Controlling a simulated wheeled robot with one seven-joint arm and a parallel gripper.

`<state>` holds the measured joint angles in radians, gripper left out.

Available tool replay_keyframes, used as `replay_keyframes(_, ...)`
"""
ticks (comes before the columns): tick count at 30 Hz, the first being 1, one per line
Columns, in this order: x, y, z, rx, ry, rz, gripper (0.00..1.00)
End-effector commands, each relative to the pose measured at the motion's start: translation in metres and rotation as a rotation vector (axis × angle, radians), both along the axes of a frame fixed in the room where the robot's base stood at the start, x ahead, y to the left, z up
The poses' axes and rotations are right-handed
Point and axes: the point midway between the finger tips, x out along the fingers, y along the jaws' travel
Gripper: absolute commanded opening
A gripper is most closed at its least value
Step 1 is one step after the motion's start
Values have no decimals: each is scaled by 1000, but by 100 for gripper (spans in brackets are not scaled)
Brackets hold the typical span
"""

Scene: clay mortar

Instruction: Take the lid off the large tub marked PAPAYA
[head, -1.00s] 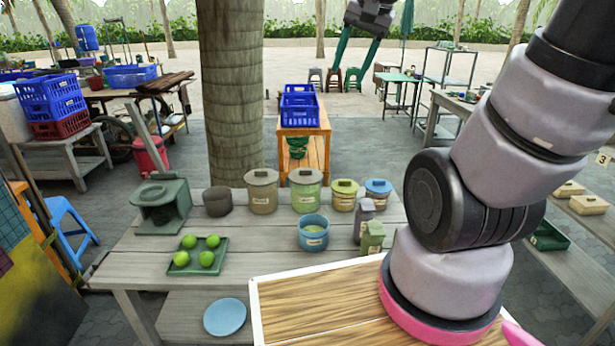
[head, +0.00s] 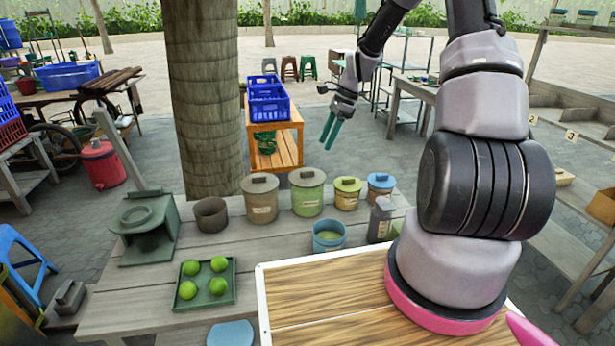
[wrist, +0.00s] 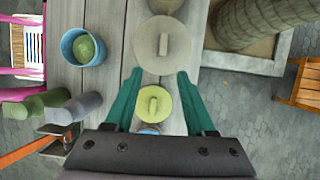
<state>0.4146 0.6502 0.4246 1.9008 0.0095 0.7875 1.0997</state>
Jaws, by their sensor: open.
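Two large lidded tubs stand on the table, one beige (head: 261,202) and one green (head: 308,197). Both have labels too small to read, so I cannot tell which is marked PAPAYA. Each lid has a bar handle on top. My gripper (head: 329,136) is open and empty, with teal fingers pointing down, in the air above and behind the tubs. In the wrist view, the fingertips (wrist: 160,74) lie between the large tub's pale lid (wrist: 150,45) and a smaller yellow-green lid (wrist: 146,106), and neither is held.
Smaller tubs with yellow (head: 347,197) and blue (head: 381,190) lids stand to the right. An open blue tub (head: 329,240), grey bottle (head: 380,222) and dark open pot (head: 211,217) are close by. A green tray (head: 207,287) holds several limes. A tree trunk (head: 205,95) rises behind.

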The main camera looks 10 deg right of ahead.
Motion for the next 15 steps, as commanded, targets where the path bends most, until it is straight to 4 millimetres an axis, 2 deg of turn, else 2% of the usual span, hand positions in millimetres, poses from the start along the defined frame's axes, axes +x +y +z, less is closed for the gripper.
replay_keyframes(9,0,17,-43,7,11,-8,55)
replay_keyframes(15,1,24,-57,7,8,-9,55)
